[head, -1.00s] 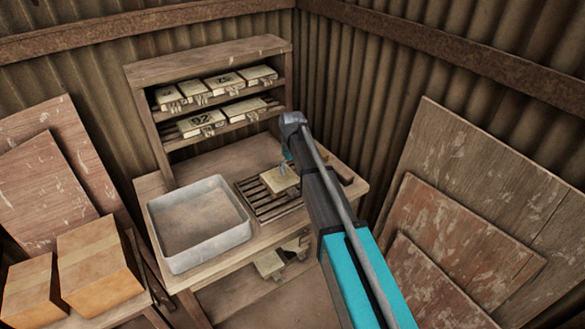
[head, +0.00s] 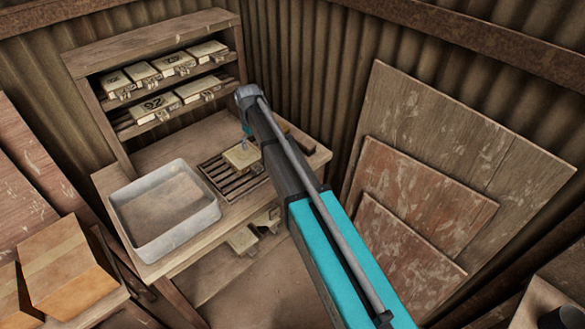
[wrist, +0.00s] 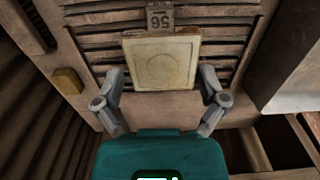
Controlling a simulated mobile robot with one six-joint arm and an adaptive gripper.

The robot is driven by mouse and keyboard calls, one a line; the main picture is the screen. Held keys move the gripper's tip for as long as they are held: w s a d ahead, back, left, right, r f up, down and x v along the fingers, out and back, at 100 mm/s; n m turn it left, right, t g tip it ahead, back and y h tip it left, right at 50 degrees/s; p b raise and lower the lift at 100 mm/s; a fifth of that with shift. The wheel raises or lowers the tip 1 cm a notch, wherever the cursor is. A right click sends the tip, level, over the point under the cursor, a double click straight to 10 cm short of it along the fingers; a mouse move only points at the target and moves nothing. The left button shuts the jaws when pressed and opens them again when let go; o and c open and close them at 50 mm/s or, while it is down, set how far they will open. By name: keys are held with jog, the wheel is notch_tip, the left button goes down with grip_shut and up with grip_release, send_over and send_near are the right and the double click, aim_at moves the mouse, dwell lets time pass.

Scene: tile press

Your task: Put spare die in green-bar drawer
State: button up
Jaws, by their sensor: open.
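A cream, square die (head: 243,155) with a faint ring on its face lies on a slatted rack (head: 217,172) on the workbench. In the wrist view the same die (wrist: 162,62) has a grey tag reading 56 at its far edge. My gripper (wrist: 162,74) is open, with one finger at each side of the die's near part in the picture. I cannot tell whether the fingertips are level with the die or above it. In the head view my arm hides most of the gripper. I see no green-bar drawer in either view.
A grey basin (head: 165,247) stands left of the rack. A two-level shelf (head: 150,45) behind holds several tagged dies. More dies (head: 242,238) sit under the bench top. A small yellowish block (wrist: 68,82) lies beside the rack. Boards lean at right; cardboard boxes (head: 65,270) stand at left.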

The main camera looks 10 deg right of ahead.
jog(key=s+d+m, duration=0.3)
jog(key=s+d, duration=0.6)
jog(key=s, duration=0.4)
jog(key=s+d+m, duration=0.3)
jog(key=s+d, duration=0.6)
jog(key=s, duration=0.4)
jog(key=shift+s+d+m, duration=0.3)
jog(key=shift+d+m, duration=0.1)
